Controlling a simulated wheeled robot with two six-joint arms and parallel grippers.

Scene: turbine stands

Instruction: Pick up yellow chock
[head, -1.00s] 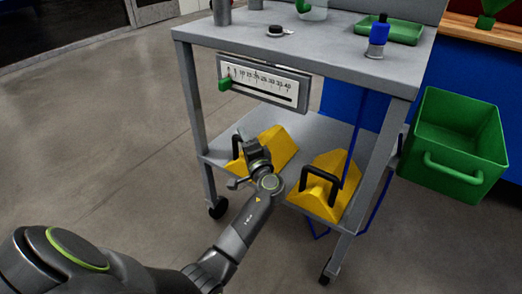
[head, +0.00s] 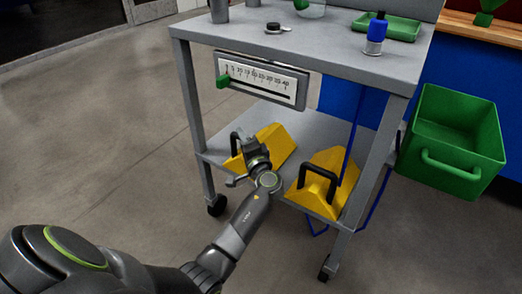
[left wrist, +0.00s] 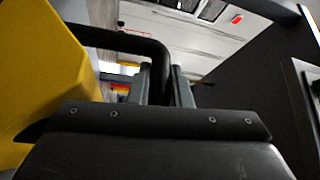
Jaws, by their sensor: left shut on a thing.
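Two yellow chocks with black handles sit on the lower shelf of a grey cart. The left yellow chock (head: 275,143) is partly hidden behind my left gripper (head: 250,152). The right yellow chock (head: 325,183) stands to the right with its handle upright. In the left wrist view, my left gripper (left wrist: 160,85) is shut on the black handle (left wrist: 125,41) of the left chock, whose yellow side (left wrist: 40,70) fills the left edge. The chock appears to rest on the shelf. My right gripper is not in view.
The cart's lower shelf (head: 312,126) has grey legs at its corners, and its upper shelf (head: 330,62) overhangs the chocks. A scale with a green slider (head: 262,80) hangs under the top. A green bin (head: 455,150) is at the right. Open floor lies at the left.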

